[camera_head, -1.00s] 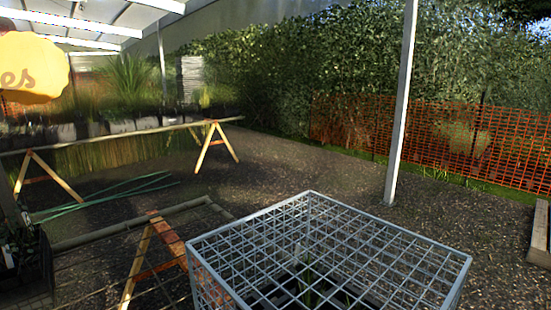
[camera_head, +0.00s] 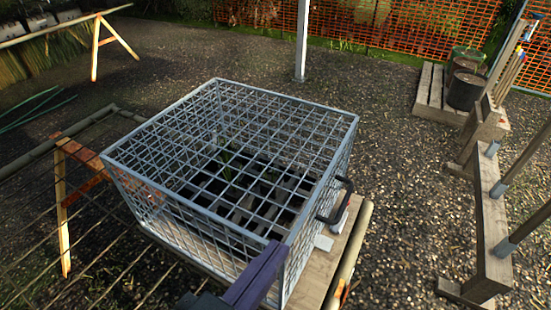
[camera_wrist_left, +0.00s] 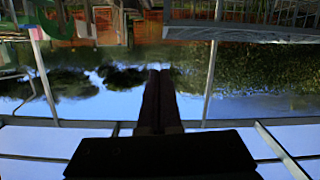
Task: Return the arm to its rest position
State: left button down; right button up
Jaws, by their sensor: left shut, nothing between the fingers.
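My left gripper (camera_head: 270,254) comes in at the bottom middle of the head view, a dark purple shape in front of the near side of the wire cage (camera_head: 165,205). In the left wrist view its two fingers (camera_wrist_left: 158,76) are pressed together with nothing between them. I cannot tell whether the gripper touches the cage. The cage is a grey mesh box with a black handle (camera_head: 342,200) on its right side; dark trays with a few green leaves show inside. My right gripper is not in view.
The cage stands on a wooden board (camera_head: 318,268) with a round pole along it. A wooden trestle (camera_head: 62,200) is at left. A wooden rack (camera_head: 490,230) with upright tools and a pallet (camera_head: 432,95) with dark pots are at right. Open gravel lies between.

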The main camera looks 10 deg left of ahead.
pick_arm(q)
jog(key=s+a+r+n+g+y, duration=0.1)
jog(key=s+a+r+g+y, duration=0.15)
jog(key=s+a+g, duration=0.35)
jog(key=s+a+r+g+y, duration=0.25)
jog(key=s+a+g, duration=0.3)
jog(key=a, duration=0.35)
notch_tip(320, 180, up, 29)
jog(key=p, duration=2.9)
jog(key=shift+s+d+t+p, duration=0.3)
jog(key=shift+s+t+p, duration=0.05)
jog(key=shift+p, duration=0.05)
jog(key=shift+w, duration=0.1)
